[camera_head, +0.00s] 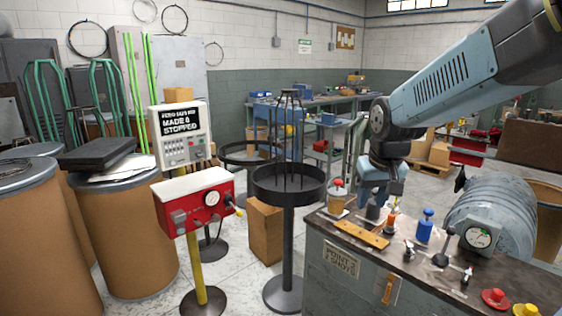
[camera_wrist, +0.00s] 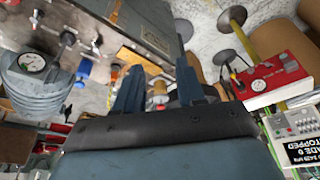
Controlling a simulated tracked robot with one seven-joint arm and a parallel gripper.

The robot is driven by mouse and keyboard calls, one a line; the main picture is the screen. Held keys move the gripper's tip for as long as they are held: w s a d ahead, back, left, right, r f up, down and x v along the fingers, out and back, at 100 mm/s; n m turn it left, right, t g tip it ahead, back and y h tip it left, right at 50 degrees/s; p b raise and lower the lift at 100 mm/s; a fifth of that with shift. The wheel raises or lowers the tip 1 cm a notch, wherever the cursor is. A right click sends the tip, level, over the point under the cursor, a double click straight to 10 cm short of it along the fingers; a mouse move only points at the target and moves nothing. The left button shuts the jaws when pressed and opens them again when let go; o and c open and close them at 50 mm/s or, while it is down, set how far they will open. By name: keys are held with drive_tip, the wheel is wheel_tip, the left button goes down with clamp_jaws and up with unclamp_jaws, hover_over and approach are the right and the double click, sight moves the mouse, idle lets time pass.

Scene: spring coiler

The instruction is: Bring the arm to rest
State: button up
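My arm reaches in from the upper right of the head view, bent at the elbow, with its hand pointing down. My gripper (camera_head: 382,192) is over the back part of the machine bench (camera_head: 342,285). In the wrist view its two blue fingers (camera_wrist: 158,85) stand apart, and I see nothing clearly held between them. A jar with a red knob (camera_head: 337,195) stands just left of the gripper, and a small orange-and-red fitting (camera_head: 391,222) is just below it. Whether the fingers touch anything on the bench is hidden.
The bench carries a wooden strip (camera_head: 362,234), a blue knob (camera_head: 425,226), a black lever (camera_head: 441,249), and red (camera_head: 495,298) and yellow buttons. A black ring stand (camera_head: 288,185) and a display reading "STOPPED" (camera_head: 181,120) are left.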

drive_tip(key=s+d+r+t, duration=0.1)
drive_tip(key=s+r, duration=0.1)
drive_tip(key=s, duration=0.6)
drive_tip(key=s+d+r+m+t, duration=0.1)
drive_tip(key=s+r, duration=0.1)
drive_tip(key=s, duration=0.5)
drive_tip(key=shift+s+d+r, duration=0.35)
idle(0.8)
